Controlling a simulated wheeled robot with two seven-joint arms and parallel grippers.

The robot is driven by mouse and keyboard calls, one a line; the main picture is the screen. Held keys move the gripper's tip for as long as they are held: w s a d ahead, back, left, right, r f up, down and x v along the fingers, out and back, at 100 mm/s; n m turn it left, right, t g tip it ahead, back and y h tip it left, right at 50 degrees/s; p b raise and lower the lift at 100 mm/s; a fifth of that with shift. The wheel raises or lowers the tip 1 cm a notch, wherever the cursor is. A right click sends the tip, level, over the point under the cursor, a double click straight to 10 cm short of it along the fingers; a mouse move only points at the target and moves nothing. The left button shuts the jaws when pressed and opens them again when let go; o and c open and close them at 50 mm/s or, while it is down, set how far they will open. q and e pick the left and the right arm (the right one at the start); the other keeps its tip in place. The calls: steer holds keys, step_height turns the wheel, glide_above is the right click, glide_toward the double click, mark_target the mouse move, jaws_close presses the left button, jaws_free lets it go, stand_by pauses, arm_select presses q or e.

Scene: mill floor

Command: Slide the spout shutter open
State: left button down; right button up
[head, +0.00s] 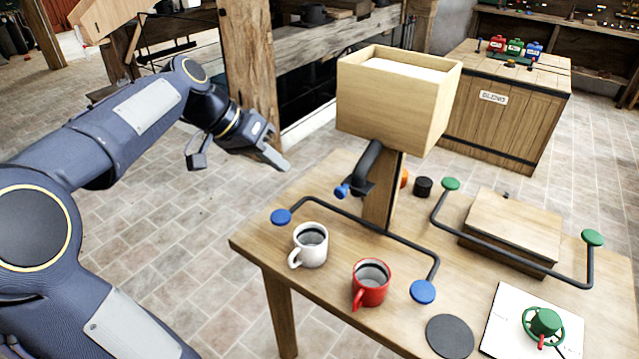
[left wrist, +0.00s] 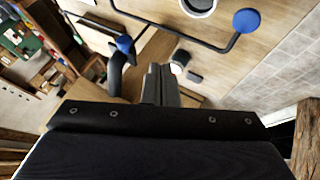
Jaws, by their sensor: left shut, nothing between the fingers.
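A wooden hopper box (head: 392,95) filled with pale material stands on a post on the table. A dark curved spout (head: 367,168) comes out below it, with a small blue knob (head: 342,191) at its lower end. Its shutter cannot be clearly made out. The left wrist view also shows the blue knob (left wrist: 124,43) and the spout (left wrist: 115,75). My left gripper (head: 281,163) is shut and empty, in the air left of the spout and apart from the knob. Its closed fingers (left wrist: 160,82) show in the left wrist view. My right gripper is not in view.
A white mug (head: 311,246) and a red mug (head: 371,283) stand in front of the spout. A black bar with blue ends (head: 281,217) runs behind them. A green-ended bar (head: 451,184), wooden block (head: 515,222) and green handwheel (head: 545,322) are on the right.

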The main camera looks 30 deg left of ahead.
mark_target(342, 191)
arm_select(q)
steer(key=w+d+f+p, duration=0.1)
steer(key=w+d+f, duration=0.2)
steer(key=d+f, duration=0.2)
steer(key=shift+w+d, duration=0.35)
steer(key=shift+d, duration=0.85)
steer(key=shift+d+f, duration=0.1)
steer(key=d, duration=0.4)
steer(key=shift+s+d, duration=0.15)
steer(key=shift+s, duration=0.05)
steer(key=shift+f, duration=0.1)
